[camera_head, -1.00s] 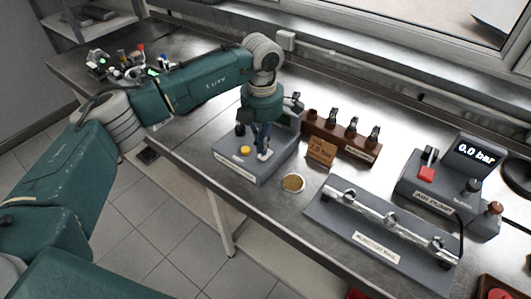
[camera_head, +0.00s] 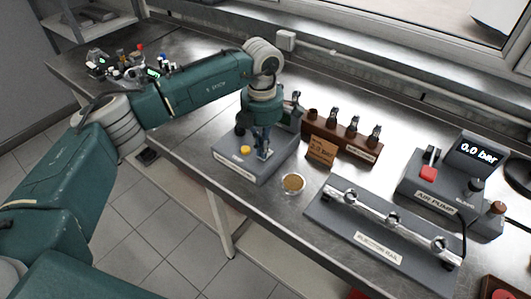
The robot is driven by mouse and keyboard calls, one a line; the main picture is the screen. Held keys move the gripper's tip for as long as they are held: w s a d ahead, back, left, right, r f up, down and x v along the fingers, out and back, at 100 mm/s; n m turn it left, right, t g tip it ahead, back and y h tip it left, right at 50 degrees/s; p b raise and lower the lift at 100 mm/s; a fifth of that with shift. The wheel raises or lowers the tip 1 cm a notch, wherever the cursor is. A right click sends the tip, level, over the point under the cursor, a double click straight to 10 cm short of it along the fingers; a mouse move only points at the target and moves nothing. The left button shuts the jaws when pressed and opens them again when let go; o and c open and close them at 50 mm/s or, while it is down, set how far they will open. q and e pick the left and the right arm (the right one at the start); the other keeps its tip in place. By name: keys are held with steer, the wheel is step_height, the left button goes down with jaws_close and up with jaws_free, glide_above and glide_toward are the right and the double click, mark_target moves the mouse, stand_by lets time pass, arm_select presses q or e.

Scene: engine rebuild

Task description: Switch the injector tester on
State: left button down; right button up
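The injector tester appears to be the grey box (camera_head: 238,165) on the bench, with a yellow button (camera_head: 245,150) and a black knob (camera_head: 240,130) on its top. Its label is not readable. My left gripper (camera_head: 263,155) points down over the right part of this box, its fingertips close to the top surface. The fingers look close together, but I cannot tell whether they are shut or touch anything. They and the wrist hide part of the box, and no switch shows clearly. My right gripper is not in view.
Right of the tester are a wooden rack (camera_head: 341,140) with injectors, a small sign (camera_head: 321,151), a round dish (camera_head: 293,183) and a rail on a grey base (camera_head: 377,246). An air pump (camera_head: 433,189) reads 0.0 bar (camera_head: 477,151). Small parts (camera_head: 125,68) lie at the far left.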

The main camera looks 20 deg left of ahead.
arm_select(q)
steer(key=shift+s+f, duration=0.1)
steer(key=shift+f, duration=0.25)
steer(key=shift+r+p, duration=0.3)
steer(key=shift+r, duration=0.55)
steer(key=shift+r+p, duration=1.2)
steer(key=shift+r, duration=1.5)
steer(key=shift+f, duration=0.1)
